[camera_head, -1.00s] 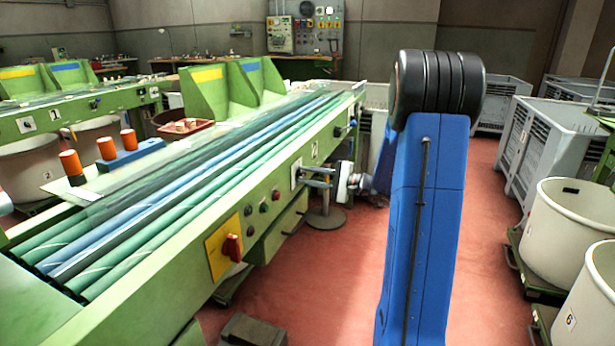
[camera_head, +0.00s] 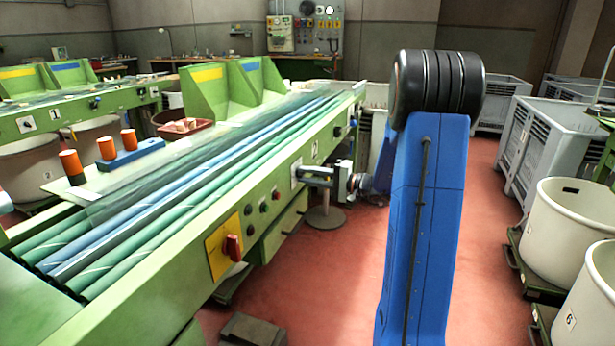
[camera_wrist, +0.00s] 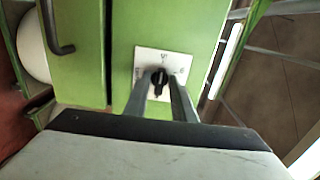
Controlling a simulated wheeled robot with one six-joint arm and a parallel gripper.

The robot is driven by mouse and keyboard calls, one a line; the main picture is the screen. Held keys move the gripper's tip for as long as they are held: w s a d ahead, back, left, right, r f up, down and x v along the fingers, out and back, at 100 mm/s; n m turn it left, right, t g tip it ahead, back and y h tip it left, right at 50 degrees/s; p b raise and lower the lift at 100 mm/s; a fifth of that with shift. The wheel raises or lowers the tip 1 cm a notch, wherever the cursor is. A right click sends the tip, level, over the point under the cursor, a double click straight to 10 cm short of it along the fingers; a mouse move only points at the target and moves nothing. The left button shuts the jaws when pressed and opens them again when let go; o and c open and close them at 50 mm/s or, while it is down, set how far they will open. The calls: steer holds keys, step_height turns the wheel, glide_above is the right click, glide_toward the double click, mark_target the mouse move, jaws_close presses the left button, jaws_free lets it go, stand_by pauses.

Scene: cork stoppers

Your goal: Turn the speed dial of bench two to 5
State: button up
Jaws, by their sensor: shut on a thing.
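The speed dial (camera_wrist: 159,78) is a small black knob on a white square plate (camera_wrist: 150,56) on the green front of the bench. Small marks sit around the knob, too small to read surely. In the wrist view my gripper (camera_wrist: 160,85) has one finger on each side of the knob and is shut on it. In the head view my gripper (camera_head: 315,173) reaches left to the plate (camera_head: 296,174) and hides the knob. I cannot tell the knob's exact setting. A white number sign (camera_head: 315,150) is above, on the bench (camera_head: 345,118).
A red switch on a yellow plate (camera_head: 217,262) and several small buttons (camera_head: 264,207) are nearer on the same bench front. A dark handle (camera_wrist: 62,48) shows at left in the wrist view.

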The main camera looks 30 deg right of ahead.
steer(key=shift+f, duration=0.1)
steer(key=o, duration=0.7)
steer(key=shift+o, duration=0.2)
steer(key=shift+s+d, duration=0.1)
steer(key=shift+s, duration=0.05)
steer(key=v, duration=1.7)
